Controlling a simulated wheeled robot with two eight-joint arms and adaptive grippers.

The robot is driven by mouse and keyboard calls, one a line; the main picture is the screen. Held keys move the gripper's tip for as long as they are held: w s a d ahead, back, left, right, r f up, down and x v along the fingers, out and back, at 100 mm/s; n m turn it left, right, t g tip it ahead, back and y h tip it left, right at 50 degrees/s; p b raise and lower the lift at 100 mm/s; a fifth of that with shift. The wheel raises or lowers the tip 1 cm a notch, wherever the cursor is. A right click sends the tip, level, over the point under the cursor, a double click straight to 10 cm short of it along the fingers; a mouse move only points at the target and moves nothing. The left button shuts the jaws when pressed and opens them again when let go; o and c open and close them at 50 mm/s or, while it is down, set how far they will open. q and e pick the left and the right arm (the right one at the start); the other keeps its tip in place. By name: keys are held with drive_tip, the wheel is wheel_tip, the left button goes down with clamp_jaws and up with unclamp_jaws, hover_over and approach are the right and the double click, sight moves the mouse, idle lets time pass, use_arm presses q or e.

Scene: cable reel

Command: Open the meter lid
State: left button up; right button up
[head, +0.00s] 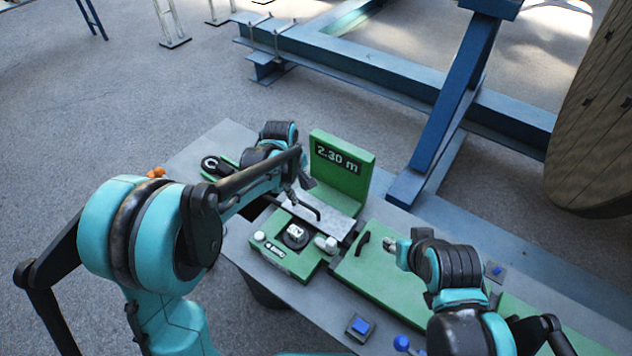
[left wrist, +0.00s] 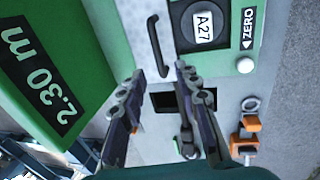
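The green meter (head: 285,258) sits on the grey table, with a round dial beside a ZERO label. A grey metal lid plate (head: 335,219) with a black bar handle (head: 303,208) lies behind the dial. In the left wrist view the handle (left wrist: 156,45) stands just beyond my fingertips, in line with the gap between them. My left gripper (left wrist: 158,74) is open and empty. In the head view my left gripper (head: 302,186) is above the plate, partly hidden by its own arm. My right gripper (head: 395,250) is over the green panel at right; its fingers are too small to judge.
A green display block (head: 341,166) reading 2.30 m stands upright close behind the plate. A green panel (head: 375,275) with a black handle lies to the right. Blue buttons (head: 360,326) are near the front. Blue steel beams (head: 390,72) and a wooden reel (head: 600,125) are behind.

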sight(305, 204)
use_arm(q)
drive_tip(key=f, duration=0.2)
drive_tip(key=w+d+f+b, duration=0.1)
drive_tip(key=f, duration=0.2)
drive_tip(key=f+b, duration=0.1)
drive_tip(key=f, duration=0.1)
drive_tip(key=shift+w+d+f, duration=0.2)
drive_tip(key=shift+f, duration=0.2)
clamp_jaws()
